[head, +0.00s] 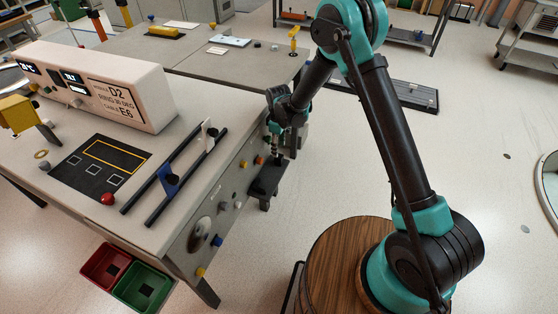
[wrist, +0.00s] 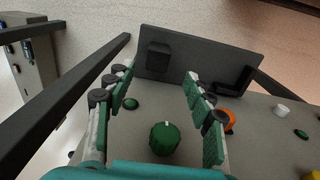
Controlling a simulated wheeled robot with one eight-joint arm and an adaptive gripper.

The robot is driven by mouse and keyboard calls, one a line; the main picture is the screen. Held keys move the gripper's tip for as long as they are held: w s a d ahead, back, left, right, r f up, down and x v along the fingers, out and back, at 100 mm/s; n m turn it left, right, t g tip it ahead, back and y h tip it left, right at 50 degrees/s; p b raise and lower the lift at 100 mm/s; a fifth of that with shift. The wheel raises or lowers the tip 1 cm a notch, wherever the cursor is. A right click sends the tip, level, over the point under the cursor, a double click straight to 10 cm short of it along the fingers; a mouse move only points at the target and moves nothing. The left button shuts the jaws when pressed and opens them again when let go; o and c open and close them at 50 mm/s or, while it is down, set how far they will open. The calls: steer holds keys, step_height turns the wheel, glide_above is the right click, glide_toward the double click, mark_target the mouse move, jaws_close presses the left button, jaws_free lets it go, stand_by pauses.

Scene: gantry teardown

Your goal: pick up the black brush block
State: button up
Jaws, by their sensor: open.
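The black brush block is most likely the small dark block (wrist: 158,57) on a dark grey shelf plate (wrist: 205,62) in the wrist view. It lies beyond my fingertips, between their lines and apart from them. My gripper (wrist: 155,80) is open, with a finger on each side and nothing between the tips. In the head view my gripper (head: 276,146) hangs beside the bench's right side panel, just above a dark shelf (head: 267,180). There the block cannot be told apart from the dark parts around it.
A green knob (wrist: 164,138) and an orange knob (wrist: 229,120) stand on the panel near my fingers. Another dark piece sits at the plate's right end. The bench (head: 75,215) carries a white console (head: 95,85) and dark rails. Open floor lies right of the bench.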

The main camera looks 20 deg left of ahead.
mark_target(279, 156)
steer(key=shift+w+f, duration=0.15)
steer(key=shift+f, duration=2.45)
jaws_close()
